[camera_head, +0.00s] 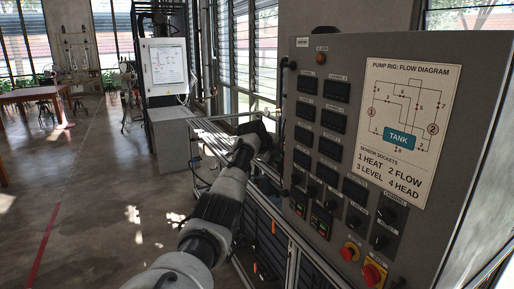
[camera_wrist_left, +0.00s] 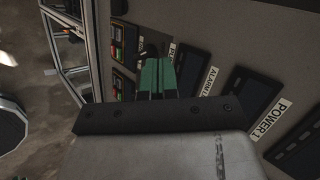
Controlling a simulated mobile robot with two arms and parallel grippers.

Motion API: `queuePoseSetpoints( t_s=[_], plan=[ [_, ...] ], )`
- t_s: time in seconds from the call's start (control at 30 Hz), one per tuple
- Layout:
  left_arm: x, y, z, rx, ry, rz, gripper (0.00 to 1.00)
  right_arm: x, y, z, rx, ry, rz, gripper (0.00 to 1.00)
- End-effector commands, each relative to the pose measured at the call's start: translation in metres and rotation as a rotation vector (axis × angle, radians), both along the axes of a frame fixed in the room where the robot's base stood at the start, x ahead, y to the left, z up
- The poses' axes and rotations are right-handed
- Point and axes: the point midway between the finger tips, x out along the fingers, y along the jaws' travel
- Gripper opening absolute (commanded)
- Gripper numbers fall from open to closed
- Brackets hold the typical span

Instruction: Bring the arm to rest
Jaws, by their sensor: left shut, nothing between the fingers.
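My left arm reaches forward in the head view, and its gripper (camera_head: 262,134) is beside the left edge of the grey control panel (camera_head: 300,130). In the left wrist view the green fingers of my left gripper (camera_wrist_left: 158,78) lie side by side, shut and empty. They are in front of the panel face (camera_wrist_left: 225,45), near small displays and labels. I cannot tell whether the fingers touch the panel. My right gripper is not in view.
The panel carries a flow diagram (camera_head: 404,125), knobs and a red button (camera_head: 374,274). A metal frame (camera_head: 205,150) stands beside my arm. A wooden table (camera_head: 30,93) stands far left. Open floor (camera_head: 90,190) lies left.

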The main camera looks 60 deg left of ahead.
Motion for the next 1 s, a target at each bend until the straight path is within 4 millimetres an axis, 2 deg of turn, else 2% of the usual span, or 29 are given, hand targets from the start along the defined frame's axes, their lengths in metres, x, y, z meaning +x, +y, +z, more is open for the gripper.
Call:
queuePoseSetpoints(
  t_s=[0.2,0.3,0.5,0.7,0.87,0.97,1.0],
  plan=[
    [-0.026,0.005,0.020,0.007,0.001,0.002,0.00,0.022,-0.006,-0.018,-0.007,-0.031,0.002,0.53],
    [-0.040,0.007,0.032,0.005,0.000,0.002,0.00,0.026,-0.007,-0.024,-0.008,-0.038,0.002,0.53],
    [-0.055,0.008,0.049,0.002,0.003,0.001,0.00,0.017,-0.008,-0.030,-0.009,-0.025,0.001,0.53],
    [-0.058,0.008,0.053,0.001,0.003,0.000,0.00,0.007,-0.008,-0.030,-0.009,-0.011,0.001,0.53],
    [-0.056,0.007,0.048,-0.003,0.010,0.005,0.00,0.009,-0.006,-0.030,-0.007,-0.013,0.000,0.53],
    [-0.045,0.001,0.021,-0.023,0.036,0.035,0.00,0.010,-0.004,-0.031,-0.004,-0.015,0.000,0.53],
    [-0.038,-0.003,0.003,-0.037,0.053,0.056,0.00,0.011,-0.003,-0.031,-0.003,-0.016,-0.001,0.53]
  ],
)
